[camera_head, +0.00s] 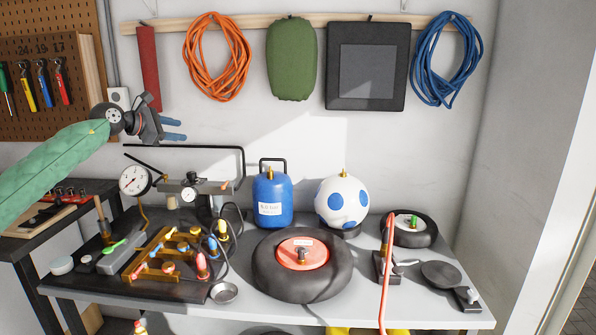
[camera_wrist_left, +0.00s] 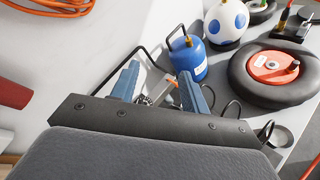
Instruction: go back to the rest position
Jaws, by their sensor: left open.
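My left gripper (camera_head: 174,129) is raised in front of the wall, above the back left of the bench, with its arm in a green sleeve coming in from the left. Its two blue fingers are apart with nothing between them. In the left wrist view the open fingers (camera_wrist_left: 160,88) point toward the bench, and the gauge device shows between and beyond them. My right gripper is in neither view.
The grey bench (camera_head: 335,308) holds a gauge device (camera_head: 134,180), a brass manifold (camera_head: 168,252), a blue tank (camera_head: 272,198), a white-and-blue ball (camera_head: 341,201) and a large tyre (camera_head: 303,283). Coiled hoses (camera_head: 216,57) hang above. The wall space right of the gripper is clear.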

